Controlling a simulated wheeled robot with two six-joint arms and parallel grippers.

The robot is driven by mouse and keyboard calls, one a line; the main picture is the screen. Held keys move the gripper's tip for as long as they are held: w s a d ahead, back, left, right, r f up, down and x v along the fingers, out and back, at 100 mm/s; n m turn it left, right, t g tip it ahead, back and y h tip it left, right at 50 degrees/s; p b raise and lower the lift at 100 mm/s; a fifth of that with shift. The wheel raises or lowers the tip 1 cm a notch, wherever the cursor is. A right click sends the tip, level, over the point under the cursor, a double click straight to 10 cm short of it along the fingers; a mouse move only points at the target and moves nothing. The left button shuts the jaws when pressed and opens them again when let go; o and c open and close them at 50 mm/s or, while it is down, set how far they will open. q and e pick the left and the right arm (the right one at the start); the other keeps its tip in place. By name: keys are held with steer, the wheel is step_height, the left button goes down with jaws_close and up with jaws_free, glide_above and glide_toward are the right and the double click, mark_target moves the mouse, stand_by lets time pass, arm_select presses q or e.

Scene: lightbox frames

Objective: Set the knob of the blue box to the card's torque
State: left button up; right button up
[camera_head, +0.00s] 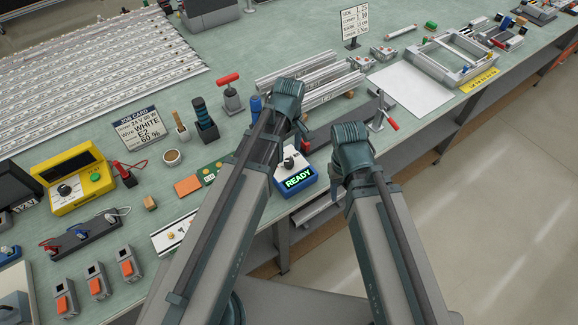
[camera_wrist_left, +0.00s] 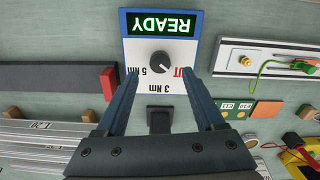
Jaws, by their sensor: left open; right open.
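The blue box (camera_head: 298,181) stands near the table's front edge with a green READY display. In the left wrist view the blue box (camera_wrist_left: 137,22) appears upside down. Its black knob (camera_wrist_left: 160,62) has a white mark that seems to point toward a partly hidden red label; "3 Nm" and "5 Nm" are printed nearby. My left gripper (camera_wrist_left: 160,82) is open, its fingers apart on either side of the knob. My right gripper (camera_head: 337,186) is mostly hidden by its arm. The job card (camera_head: 137,128) shows WHITE, E2, 60 %. Another card (camera_head: 354,20) stands at the back, too small to read surely.
A dark bar with a red end (camera_wrist_left: 108,82) lies beside the blue box. A yellow box (camera_head: 72,178) and a cable strip (camera_head: 82,236) stand at the left. A rail (camera_wrist_left: 262,62) lies on the box's other side. Aluminium profiles (camera_head: 318,80) lie behind.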

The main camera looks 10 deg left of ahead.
mark_target(289, 161)
arm_select(q)
step_height(289, 161, down, 5)
steer(key=b, duration=0.4)
steer(key=shift+f, duration=0.2)
jaws_close()
